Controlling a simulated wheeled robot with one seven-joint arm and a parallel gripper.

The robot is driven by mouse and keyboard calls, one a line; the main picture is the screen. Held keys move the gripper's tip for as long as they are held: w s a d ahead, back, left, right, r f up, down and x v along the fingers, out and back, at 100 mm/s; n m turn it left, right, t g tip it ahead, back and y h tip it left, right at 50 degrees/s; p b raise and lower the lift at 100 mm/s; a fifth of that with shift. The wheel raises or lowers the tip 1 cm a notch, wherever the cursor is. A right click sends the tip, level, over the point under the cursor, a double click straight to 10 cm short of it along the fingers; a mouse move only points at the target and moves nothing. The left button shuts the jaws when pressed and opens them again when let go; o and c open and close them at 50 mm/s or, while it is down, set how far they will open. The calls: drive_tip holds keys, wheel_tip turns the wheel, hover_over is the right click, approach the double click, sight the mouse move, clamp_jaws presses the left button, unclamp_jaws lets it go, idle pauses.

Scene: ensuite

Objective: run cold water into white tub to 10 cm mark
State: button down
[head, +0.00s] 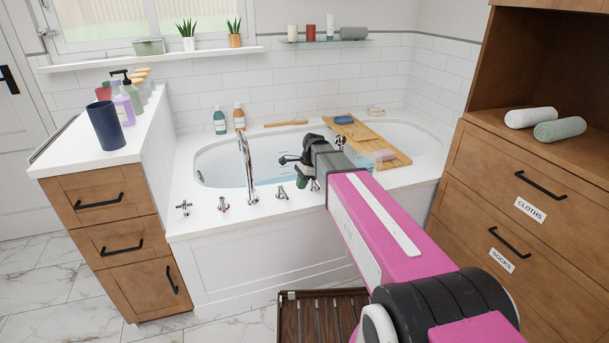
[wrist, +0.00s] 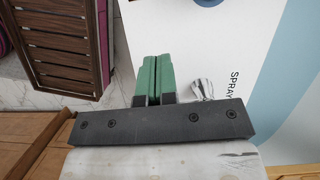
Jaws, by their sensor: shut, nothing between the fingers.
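The white tub (head: 185,190) stands against the tiled back wall with a light-blue water-like surface inside; faint marks show on its inner far wall, too small to read. A tall chrome spout (head: 249,165) rises from the front rim. Chrome taps line this rim: one at the far left (head: 183,208), one with a reddish mark (head: 223,203), and one with a bluish mark (head: 282,193). My gripper (head: 302,180) is over the rim, right of the blue-marked tap. In the wrist view its green fingers (wrist: 153,78) are shut and empty, left of a chrome tap (wrist: 203,86) beside the word SPRAY.
A wooden bath tray (head: 365,140) spans the tub's right part. Bottles (head: 220,122) stand on the back rim. A drawer unit (head: 105,200) stands left and a wooden cabinet (head: 530,200) right. A dark slatted wooden item (head: 320,310) lies on the floor in front.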

drive_tip(key=a+f, duration=0.1)
drive_tip(key=s+a, duration=0.1)
drive_tip(key=a, duration=0.1)
drive_tip(key=shift+f, duration=0.35)
drive_tip(key=shift+s+a+f, duration=0.1)
drive_tip(key=shift+s+a, duration=0.2)
drive_tip(key=shift+a, duration=0.2)
drive_tip(key=shift+s+a+f, duration=0.1)
drive_tip(key=shift+s+a, duration=0.2)
drive_tip(key=shift+a, duration=0.35)
drive_tip(key=shift+d, duration=0.1)
drive_tip(key=shift+d, duration=0.35)
drive_tip(key=d+r, duration=0.1)
drive_tip(key=w+d+r, duration=0.1)
drive_tip(key=d, duration=0.1)
drive_tip(key=shift+w+d, duration=0.15)
drive_tip(key=shift+d, duration=0.1)
drive_tip(key=s+v, duration=0.1)
drive_tip(key=v, duration=0.7)
drive_tip(key=shift+w+d+r, duration=0.2)
drive_tip(key=shift+w+r, duration=0.25)
